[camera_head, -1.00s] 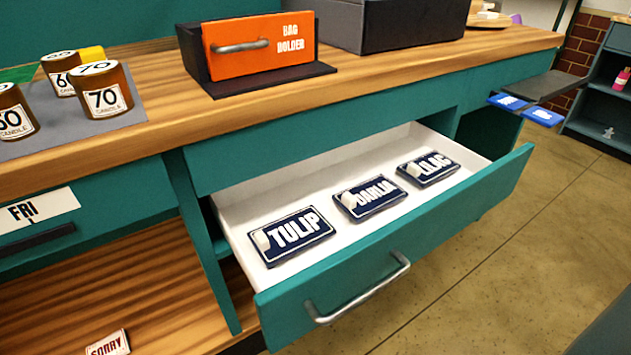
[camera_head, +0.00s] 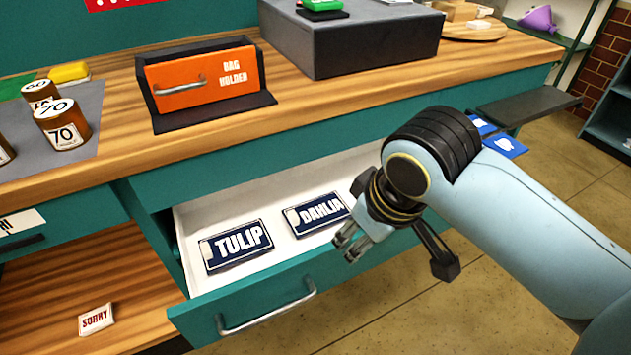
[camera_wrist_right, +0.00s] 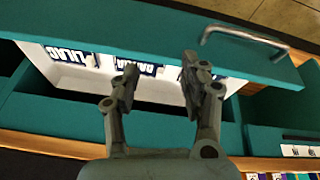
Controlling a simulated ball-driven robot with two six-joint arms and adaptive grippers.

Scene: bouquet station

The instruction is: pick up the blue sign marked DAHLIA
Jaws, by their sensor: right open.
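The blue DAHLIA sign (camera_head: 317,213) lies flat in the open white drawer (camera_head: 190,250), right of the blue TULIP sign (camera_head: 237,246). My right gripper (camera_head: 347,243) is open and empty, just right of the DAHLIA sign near the drawer's front panel, apparently above it. In the right wrist view, the open fingers (camera_wrist_right: 158,80) point toward the drawer. The DAHLIA sign (camera_wrist_right: 140,67) is partly covered by a finger there, and the LILAC sign (camera_wrist_right: 70,56) is to its left. In the head view my right arm hides the LILAC sign. My left gripper is out of view.
The teal drawer front with its metal handle (camera_head: 268,312) stands between the signs and the open floor. Blue cards (camera_head: 505,146) lie at right.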

